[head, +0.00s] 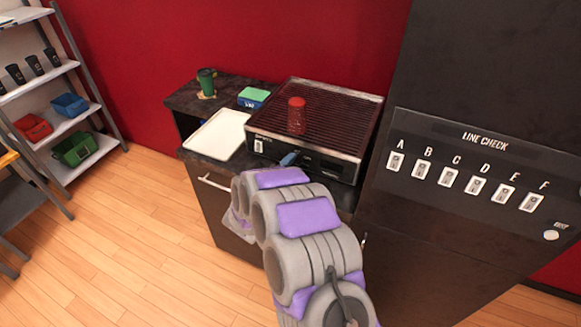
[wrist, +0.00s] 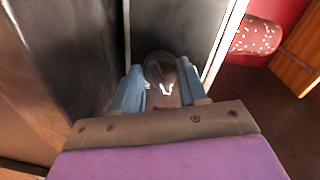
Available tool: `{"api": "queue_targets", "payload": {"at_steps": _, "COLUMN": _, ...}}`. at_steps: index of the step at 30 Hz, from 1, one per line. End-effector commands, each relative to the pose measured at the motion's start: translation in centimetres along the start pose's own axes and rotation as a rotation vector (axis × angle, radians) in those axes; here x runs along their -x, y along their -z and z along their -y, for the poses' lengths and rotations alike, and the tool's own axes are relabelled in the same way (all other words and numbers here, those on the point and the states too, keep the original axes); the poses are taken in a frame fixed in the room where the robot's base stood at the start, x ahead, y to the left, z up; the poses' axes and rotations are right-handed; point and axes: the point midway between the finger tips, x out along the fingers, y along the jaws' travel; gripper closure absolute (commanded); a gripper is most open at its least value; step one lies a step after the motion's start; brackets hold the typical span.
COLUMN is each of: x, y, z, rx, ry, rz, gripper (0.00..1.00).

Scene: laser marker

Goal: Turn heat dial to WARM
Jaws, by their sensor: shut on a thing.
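The grill (head: 345,108) stands on the dark counter in the head view, with small white markings on its front panel. My gripper's blue fingertips (head: 289,158) are at the middle of that panel, and my arm hides part of it. In the wrist view, my gripper (wrist: 161,90) has its two blue fingers on either side of a dark rounded knob (wrist: 160,70), apparently the heat dial, and is shut on it. A pale mark shows on the knob. I cannot read the dial's setting or any WARM label.
A red container (head: 296,116) stands on the grill. A white tray (head: 217,134), a green cup (head: 206,82) and a green-topped box (head: 252,97) are to its left. A dark cabinet with a LINE CHECK panel (head: 472,170) rises close on the right. Wooden floor is open at left.

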Motion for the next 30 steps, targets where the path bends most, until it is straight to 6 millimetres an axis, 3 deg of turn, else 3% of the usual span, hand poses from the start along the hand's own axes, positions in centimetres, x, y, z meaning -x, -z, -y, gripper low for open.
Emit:
{"api": "queue_targets", "payload": {"at_steps": 5, "x": 0.0, "y": 0.1, "z": -0.4, "rx": 0.003, "ry": -0.008, "rz": -0.002, "gripper": 0.88}}
{"api": "queue_targets", "payload": {"at_steps": 6, "x": 0.0, "y": 0.1, "z": -0.4, "rx": 0.003, "ry": -0.008, "rz": -0.002, "gripper": 0.54}}
{"api": "queue_targets", "payload": {"at_steps": 13, "x": 0.0, "y": 0.1, "z": -0.2, "rx": 0.002, "ry": -0.005, "rz": -0.002, "gripper": 0.32}}
{"api": "queue_targets", "payload": {"at_steps": 23, "x": 0.6, "y": 0.0, "z": -0.1, "rx": 0.002, "ry": -0.003, "rz": -0.001, "gripper": 0.32}}
{"api": "queue_targets", "payload": {"at_steps": 30, "x": 4.6, "y": -0.2, "z": 0.1, "rx": 0.002, "ry": -0.003, "rz": 0.005, "gripper": 0.32}}
